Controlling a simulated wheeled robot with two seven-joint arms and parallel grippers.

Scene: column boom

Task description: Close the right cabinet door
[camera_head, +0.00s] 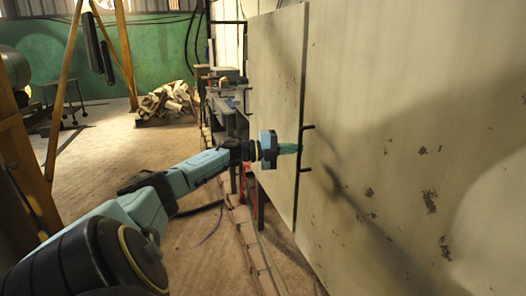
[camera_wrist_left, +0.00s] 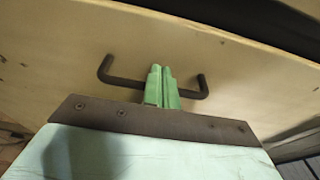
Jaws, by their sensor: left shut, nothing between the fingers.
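The right cabinet door (camera_head: 400,130) is a large pale panel with dark chipped spots, filling the right of the head view. A dark bar handle (camera_head: 301,150) stands near its left edge. The handle also shows in the wrist view (camera_wrist_left: 122,80), with a pale panel (camera_wrist_left: 215,50) behind it. My left gripper (camera_head: 298,148) reaches the handle's middle from the left. Its green fingers (camera_wrist_left: 162,72) are shut together with nothing between them. They overlap the bar between its two posts; whether they touch it is unclear. My right gripper is out of view.
Another pale panel (camera_head: 277,100) stands just left of the right door, with a dark gap between. Behind my arm are a cluttered low bench (camera_head: 225,95) and a firewood pile (camera_head: 168,101). Wooden posts (camera_head: 65,85) stand at left. Open floor (camera_head: 100,150) lies between.

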